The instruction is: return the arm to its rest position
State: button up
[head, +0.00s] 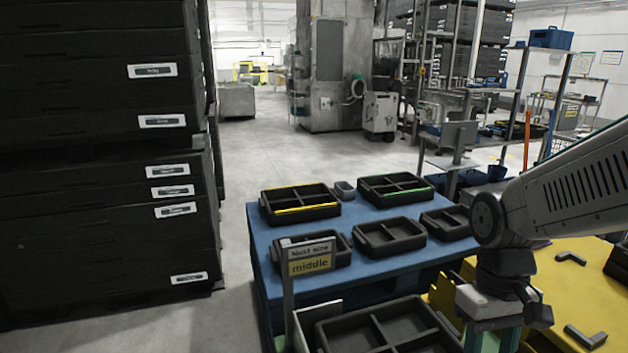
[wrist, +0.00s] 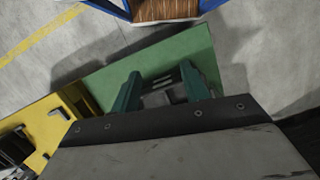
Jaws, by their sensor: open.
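My arm comes in from the right edge of the head view, with its wrist bent down. My gripper (head: 492,342) points down at the bottom of the head view, beside the yellow surface (head: 560,295). In the wrist view, my gripper (wrist: 162,82) has its two green fingers spread apart with nothing held between them. Beyond the fingers is a flat green surface (wrist: 110,82); I cannot tell how far below it is. The fingertips are cut off at the bottom of the head view.
A blue table (head: 262,240) holds several black trays, including a yellow-edged tray (head: 300,207) and a green-edged tray (head: 395,192). Dark stacked crates (head: 100,150) fill the left. Black brackets (head: 585,337) lie on the yellow surface. Open floor lies behind.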

jog(key=s+r+m+t, duration=0.1)
jog(key=s+r+t, duration=0.3)
jog(key=s+r, duration=0.3)
notch_tip(320, 180, up, 3)
jog(key=shift+d+r+m, duration=0.1)
jog(key=shift+d+m, duration=0.05)
jog(key=shift+m, duration=0.15)
jog(key=shift+s, duration=0.1)
dwell(0.4)
